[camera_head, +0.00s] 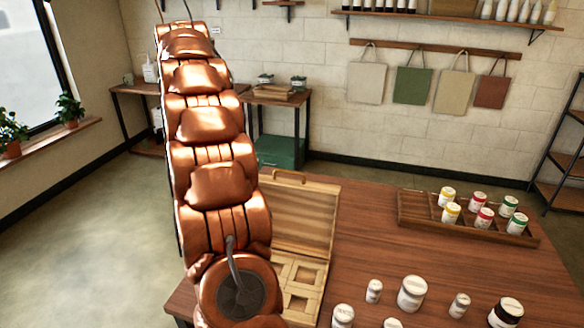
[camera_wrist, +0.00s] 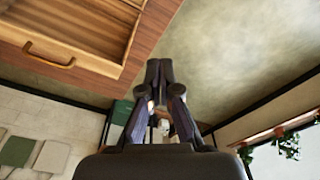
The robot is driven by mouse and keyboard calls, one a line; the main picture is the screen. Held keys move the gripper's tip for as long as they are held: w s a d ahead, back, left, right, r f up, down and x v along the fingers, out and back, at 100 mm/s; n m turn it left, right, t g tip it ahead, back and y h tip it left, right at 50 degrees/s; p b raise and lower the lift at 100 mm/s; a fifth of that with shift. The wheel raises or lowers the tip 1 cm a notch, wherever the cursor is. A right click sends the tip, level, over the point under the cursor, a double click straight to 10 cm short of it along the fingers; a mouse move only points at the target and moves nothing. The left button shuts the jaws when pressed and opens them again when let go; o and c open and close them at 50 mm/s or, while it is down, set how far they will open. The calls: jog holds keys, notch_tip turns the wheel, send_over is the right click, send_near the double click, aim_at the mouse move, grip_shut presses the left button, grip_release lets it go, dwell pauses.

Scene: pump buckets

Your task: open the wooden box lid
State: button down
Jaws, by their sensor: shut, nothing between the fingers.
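The wooden box stands on the table, partly behind my arm in the head view. Its lid (camera_head: 304,220) is open and swung back, away from the compartments, with a curved handle (camera_head: 289,177) at its far edge. The box base (camera_head: 303,291) shows square compartments on the near side. In the wrist view the lid (camera_wrist: 82,25) and its handle (camera_wrist: 50,57) are at upper left. My gripper (camera_wrist: 159,70) is shut and empty, apart from the lid and handle in the picture. In the head view my arm hides the gripper.
A dark tray (camera_head: 465,219) with several colour-banded jars sits at the table's back right. Several white jars (camera_head: 412,293) stand at the front right. The table (camera_head: 385,245) is clear between them. Open floor (camera_head: 85,225) lies to the left.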

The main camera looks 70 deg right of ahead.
jog(key=s+d+f+m+h, duration=0.1)
jog(key=s+d+m, duration=0.15)
jog(key=d, duration=0.45)
jog(key=s+d+f+m, duration=0.1)
jog(key=s+d, duration=0.2)
jog(key=d, duration=0.5)
jog(key=m+h+b, duration=0.1)
jog(key=m+b, duration=0.2)
jog(key=b, duration=0.3)
send_over(291, 180)
jog(key=shift+s+a+f+x, duration=0.15)
jog(key=shift+a+x, duration=0.25)
jog(key=shift+x, duration=1.5)
jog(key=shift+s+a+f+x, duration=0.1)
jog(key=shift+a+x, duration=0.25)
jog(key=shift+x, duration=1.55)
jog(key=shift+s+a+f+x, duration=0.15)
jog(key=shift+a+x, duration=0.25)
jog(key=shift+x, duration=1.5)
jog(key=shift+a+f+b, duration=0.1)
jog(key=shift+a+b, duration=0.05)
jog(key=shift+b, duration=0.65)
